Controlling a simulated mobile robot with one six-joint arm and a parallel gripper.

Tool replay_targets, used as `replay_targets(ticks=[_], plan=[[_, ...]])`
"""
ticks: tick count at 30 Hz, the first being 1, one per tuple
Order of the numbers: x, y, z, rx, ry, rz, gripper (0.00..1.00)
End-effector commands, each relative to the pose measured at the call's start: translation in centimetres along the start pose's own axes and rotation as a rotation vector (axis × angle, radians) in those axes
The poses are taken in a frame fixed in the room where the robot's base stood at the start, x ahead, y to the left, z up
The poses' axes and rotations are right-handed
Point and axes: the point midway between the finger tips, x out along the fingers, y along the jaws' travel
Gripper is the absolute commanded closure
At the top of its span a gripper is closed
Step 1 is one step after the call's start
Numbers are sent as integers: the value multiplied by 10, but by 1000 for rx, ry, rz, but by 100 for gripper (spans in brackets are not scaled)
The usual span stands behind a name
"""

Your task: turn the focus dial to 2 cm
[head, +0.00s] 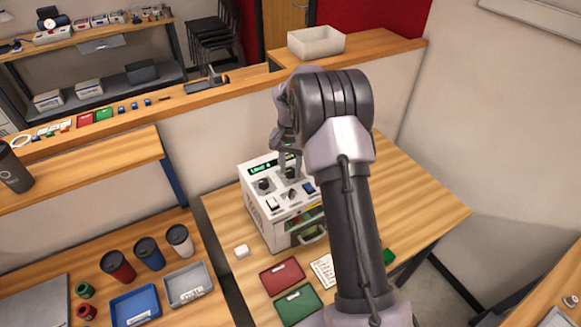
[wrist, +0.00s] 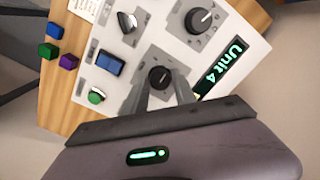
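The white laser marker (head: 257,210) stands on the wooden table, with a green "Unit 4" display (wrist: 222,69) on its sloped panel. One black dial (wrist: 160,77) sits between my gripper's fingertips (wrist: 162,86) in the wrist view. The fingers are apart, one on each side of this dial; whether they touch it I cannot tell. A second, larger black dial (wrist: 200,20) is clear of the gripper. The dial labels and scale marks are too small to read. In the head view my gripper (head: 289,160) reaches down to the panel, and my arm hides part of the machine's right side.
A red tray (head: 282,275) and a green tray (head: 298,306) lie in front of the machine.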

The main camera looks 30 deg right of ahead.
Motion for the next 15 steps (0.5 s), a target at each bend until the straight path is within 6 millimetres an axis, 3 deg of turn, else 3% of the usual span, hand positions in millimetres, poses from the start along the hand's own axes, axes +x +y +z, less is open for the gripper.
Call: replay_targets(ticks=[1, 4, 15], plan=[[0, 0, 0, 0, 0, 0, 84], [0, 0, 0, 0, 0, 0, 100], [0, 0, 0, 67, 1, 0, 100]])
